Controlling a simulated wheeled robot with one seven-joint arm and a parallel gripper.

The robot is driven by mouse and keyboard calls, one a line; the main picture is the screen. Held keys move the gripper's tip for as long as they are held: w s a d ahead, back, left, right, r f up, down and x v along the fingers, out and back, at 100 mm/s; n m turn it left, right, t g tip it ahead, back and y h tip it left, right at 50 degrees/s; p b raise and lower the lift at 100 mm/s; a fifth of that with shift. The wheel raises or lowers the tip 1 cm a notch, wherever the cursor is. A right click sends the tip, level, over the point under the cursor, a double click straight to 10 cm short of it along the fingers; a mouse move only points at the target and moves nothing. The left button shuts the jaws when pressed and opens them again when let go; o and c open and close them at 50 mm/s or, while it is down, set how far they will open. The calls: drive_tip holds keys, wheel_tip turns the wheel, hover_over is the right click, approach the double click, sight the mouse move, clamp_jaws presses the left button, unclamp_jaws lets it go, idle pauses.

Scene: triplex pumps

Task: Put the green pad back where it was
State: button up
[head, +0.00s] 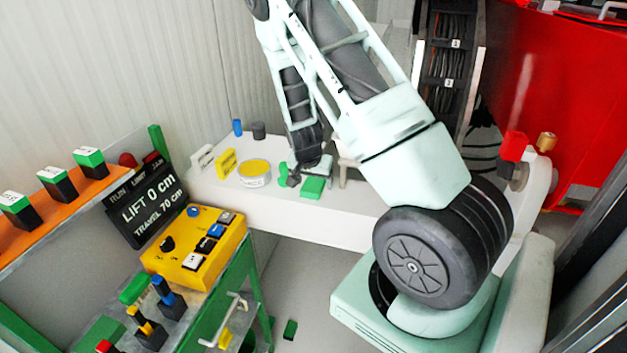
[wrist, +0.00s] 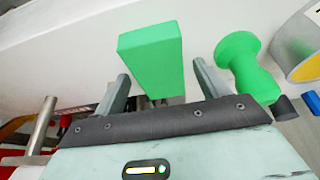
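A green pad (head: 312,187), a small block, lies near the front edge of the white bench (head: 300,212), just at my gripper (head: 306,170). In the wrist view the green pad (wrist: 152,55) shows ahead of and partly between the two fingers of my gripper (wrist: 159,70). The fingers are apart, with a visible gap on each side of the pad. I cannot tell how far the fingertips are from it in depth. A green knob-shaped piece (wrist: 243,65) stands to the right of the right finger; it also shows in the head view (head: 284,175).
A tin with a yellow top (head: 254,173), a yellow block (head: 225,163) and a blue cylinder (head: 237,127) stand on the bench to the left. A yellow control box (head: 195,252) sits on a green-framed table. A small dark green block (head: 290,329) lies on the floor.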

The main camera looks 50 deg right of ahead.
drive_tip(key=v, duration=1.2)
drive_tip(key=s+a+r+n+y, duration=0.15)
drive_tip(key=a+n, duration=0.25)
drive_tip(key=a, duration=0.8)
drive_tip(key=s+a+r+n+y, duration=0.1)
drive_tip(key=a+n+y, duration=0.3)
drive_tip(key=a, duration=0.8)
drive_tip(key=s+a+r+n, duration=0.2)
drive_tip(key=s+a+n, duration=0.4)
drive_tip(key=s+a, duration=0.2)
drive_tip(key=s+a+r+n+g, duration=0.1)
drive_tip(key=s+a+r+n, duration=0.1)
drive_tip(key=s+a+n, duration=0.5)
drive_tip(key=s+h+b, duration=0.1)
drive_tip(key=s, duration=0.2)
drive_tip(key=shift+a+r+g, duration=0.3)
drive_tip(key=shift+a+r, duration=0.1)
